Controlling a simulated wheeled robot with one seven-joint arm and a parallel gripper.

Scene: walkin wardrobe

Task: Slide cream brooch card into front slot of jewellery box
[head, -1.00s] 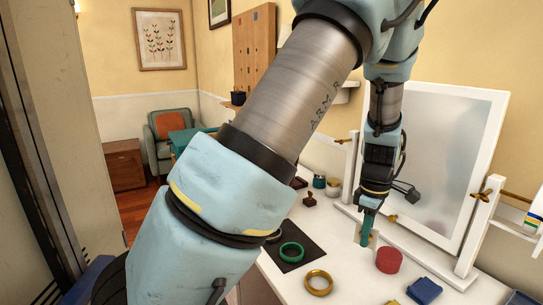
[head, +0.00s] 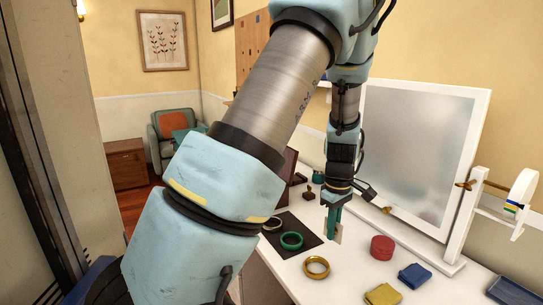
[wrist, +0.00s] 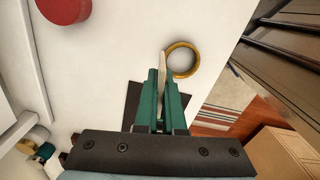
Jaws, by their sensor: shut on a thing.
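My gripper (head: 334,214) is shut on the cream brooch card (head: 338,236), a thin pale piece pointing down between its green fingers. In the wrist view the card (wrist: 162,66) is seen nearly edge-on, sticking out past the fingertips (wrist: 162,88). The gripper hangs above the white table, between the dark mat and the red round box. A dark brown upright panel (head: 290,163) shows partly behind my arm; it may belong to the jewellery box, but I cannot tell. No front slot is visible.
A dark mat (head: 312,252) bears a green bangle (head: 291,240) and a silvery ring. A gold bangle (head: 316,267), red round box (head: 382,247), blue cloth (head: 415,275) and yellow cloth (head: 383,294) lie nearby. A white-framed mirror (head: 486,125) stands behind.

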